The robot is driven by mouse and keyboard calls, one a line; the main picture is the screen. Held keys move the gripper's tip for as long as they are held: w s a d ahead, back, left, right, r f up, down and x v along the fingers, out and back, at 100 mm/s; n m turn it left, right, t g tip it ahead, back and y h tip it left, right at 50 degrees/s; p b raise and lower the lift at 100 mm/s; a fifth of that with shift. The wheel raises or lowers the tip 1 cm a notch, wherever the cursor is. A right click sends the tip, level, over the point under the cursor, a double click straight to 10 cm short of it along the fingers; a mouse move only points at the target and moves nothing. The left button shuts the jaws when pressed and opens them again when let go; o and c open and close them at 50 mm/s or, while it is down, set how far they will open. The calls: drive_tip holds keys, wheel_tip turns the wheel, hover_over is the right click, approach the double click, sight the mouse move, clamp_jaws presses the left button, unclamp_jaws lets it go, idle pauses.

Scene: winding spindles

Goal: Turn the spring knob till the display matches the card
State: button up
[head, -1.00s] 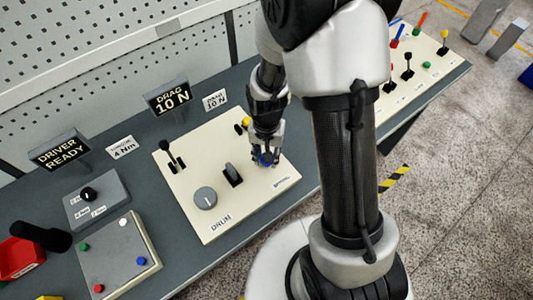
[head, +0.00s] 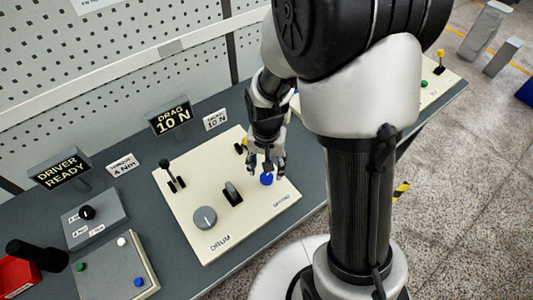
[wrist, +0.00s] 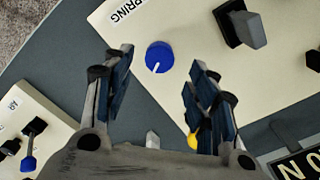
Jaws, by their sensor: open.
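The blue spring knob (head: 267,179) sits on the cream panel (head: 225,235) beside the word SPRING. In the wrist view the knob (wrist: 160,57) shows a white pointer line and lies between the fingertips. My gripper (head: 268,165) is open and empty, just above the knob, with its fingers apart from it. The display (head: 171,116) reads DRAG 10 N. The white card (head: 215,119) to its right appears to read 10 N in small print.
On the same panel are a grey drum knob (head: 205,217), a black rocker lever (head: 232,193), and a black lever (head: 170,170). A yellow-tipped part (wrist: 192,141) stands close to one finger. A DRIVER READY display (head: 60,170) stands left.

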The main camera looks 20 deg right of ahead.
wheel_tip(320, 180, up, 8)
drive_tip(key=shift+f, duration=0.25)
idle(0.4)
wheel_tip(320, 180, up, 9)
drive_tip(key=n+t, duration=0.2)
hover_over(267, 177)
drive_tip(key=s, duration=0.5)
drive_tip(key=s+r+n+t, duration=0.2)
drive_tip(key=s+r, duration=0.4)
drive_tip(key=s, duration=0.4)
drive_tip(key=shift+d+n+t, duration=0.2)
drive_tip(key=shift+n+t, duration=0.1)
drive_tip(key=shift+n, duration=0.6)
drive_tip(key=shift+r, duration=0.1)
drive_tip(key=shift+c, duration=0.3)
idle(0.8)
